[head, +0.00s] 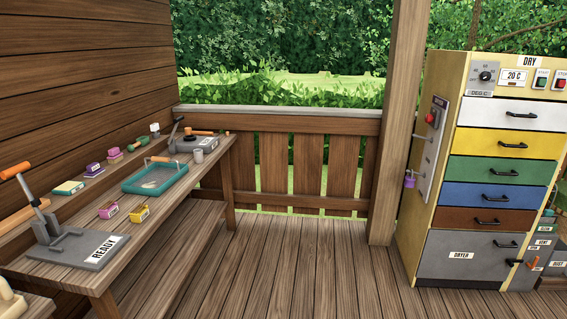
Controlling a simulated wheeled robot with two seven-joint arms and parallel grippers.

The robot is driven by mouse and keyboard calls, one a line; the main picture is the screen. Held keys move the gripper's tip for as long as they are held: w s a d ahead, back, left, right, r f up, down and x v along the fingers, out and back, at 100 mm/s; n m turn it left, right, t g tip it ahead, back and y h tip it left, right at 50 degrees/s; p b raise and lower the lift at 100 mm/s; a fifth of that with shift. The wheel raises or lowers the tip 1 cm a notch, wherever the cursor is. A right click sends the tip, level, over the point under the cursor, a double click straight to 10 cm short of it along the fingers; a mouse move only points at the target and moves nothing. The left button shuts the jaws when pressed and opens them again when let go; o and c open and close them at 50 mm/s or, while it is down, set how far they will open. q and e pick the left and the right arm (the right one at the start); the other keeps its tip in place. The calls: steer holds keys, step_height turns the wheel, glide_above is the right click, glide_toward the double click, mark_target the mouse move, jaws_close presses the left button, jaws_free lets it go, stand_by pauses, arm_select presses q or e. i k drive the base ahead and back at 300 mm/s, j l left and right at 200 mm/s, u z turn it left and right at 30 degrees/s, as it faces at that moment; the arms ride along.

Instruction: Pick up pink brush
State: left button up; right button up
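No clear brush shape shows in the head view. Two pink items are on the wooden workbench (165,222) at the left. A small pink block-like item (108,210) lies near the front edge, beside a yellow one. A pink item (114,153) sits farther back along the wall side, next to a purple item. Both are too small to tell whether either is the pink brush. Neither of my grippers is in view.
The bench also holds a grey press marked READY (85,248), a teal tray (129,184), a yellow item (139,213) and a purple item (93,169). The middle floor is clear.

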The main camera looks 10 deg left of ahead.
mark_target(115, 156)
steer(key=i, duration=1.9)
